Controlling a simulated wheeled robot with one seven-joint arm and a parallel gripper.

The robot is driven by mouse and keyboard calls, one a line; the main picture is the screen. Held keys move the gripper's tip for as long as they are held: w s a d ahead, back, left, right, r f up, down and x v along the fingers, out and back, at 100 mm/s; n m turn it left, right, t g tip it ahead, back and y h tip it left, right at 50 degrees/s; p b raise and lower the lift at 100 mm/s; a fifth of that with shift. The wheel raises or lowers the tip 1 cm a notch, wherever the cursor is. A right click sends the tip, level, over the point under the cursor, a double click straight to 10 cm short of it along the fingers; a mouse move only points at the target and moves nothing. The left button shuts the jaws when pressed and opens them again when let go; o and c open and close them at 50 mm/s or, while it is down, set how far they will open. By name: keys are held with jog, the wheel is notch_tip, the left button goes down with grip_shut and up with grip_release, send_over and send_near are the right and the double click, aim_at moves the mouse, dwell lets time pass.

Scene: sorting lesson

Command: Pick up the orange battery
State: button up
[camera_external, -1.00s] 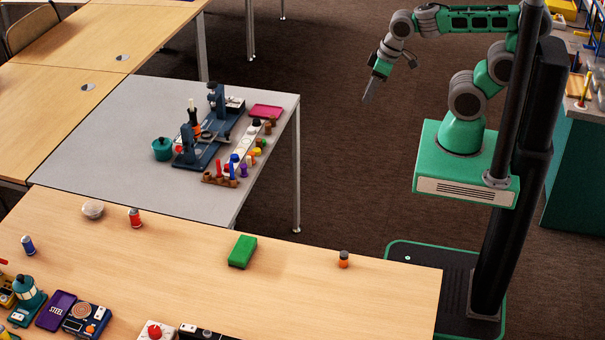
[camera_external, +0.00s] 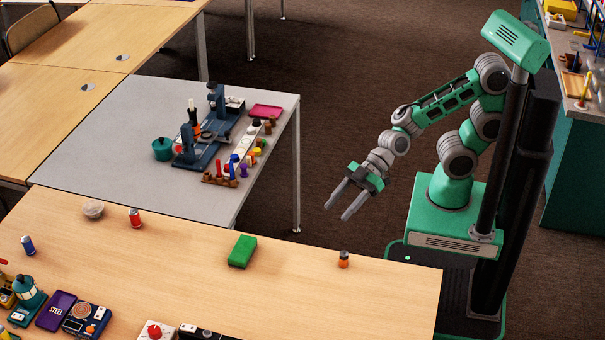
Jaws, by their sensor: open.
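The orange battery (camera_external: 343,260) is a small cylinder, orange below with a dark top. It stands upright on the wooden table (camera_external: 300,297) near the table's right end. My gripper (camera_external: 335,214) is open and empty. Its two grey fingers point down and to the left. In the picture it is just above the battery and apart from it, beyond the table's far edge.
A green block (camera_external: 242,251) lies left of the battery. A red battery-like cylinder (camera_external: 135,218) and a blue one (camera_external: 28,245) stand further left. The grey table (camera_external: 100,150) behind holds a blue device (camera_external: 200,150) and small coloured pieces. The wood around the battery is clear.

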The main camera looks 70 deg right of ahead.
aim_at(341, 258)
jog(key=s+a+f+y+b, duration=0.1)
jog(key=s+a+f+b, duration=0.1)
jog(key=s+a+f+n+y+b, duration=0.1)
jog(key=a+f+y+b, duration=0.1)
jog(key=a+f+b, duration=0.1)
jog(key=s+a+f+y+b, duration=0.2)
jog(key=b, duration=0.1)
jog(key=shift+s+a+f+n+t, duration=0.15)
jog(key=shift+s+a+n+t, duration=0.05)
jog(key=shift+s+n+t, duration=0.1)
jog(key=shift+s+a+y+b, duration=0.25)
jog(key=shift+y+b, duration=0.15)
jog(key=shift+b, duration=0.25)
jog(key=shift+a+r, duration=0.15)
jog(key=shift+r, duration=0.15)
jog(key=shift+t, duration=0.3)
jog(key=p+x, duration=0.1)
jog(key=x, duration=0.6)
jog(key=shift+w+a+r, duration=0.1)
jog(key=shift+w+a, duration=0.05)
jog(key=shift+w, duration=0.1)
jog(key=shift+c, duration=0.6)
grip_shut()
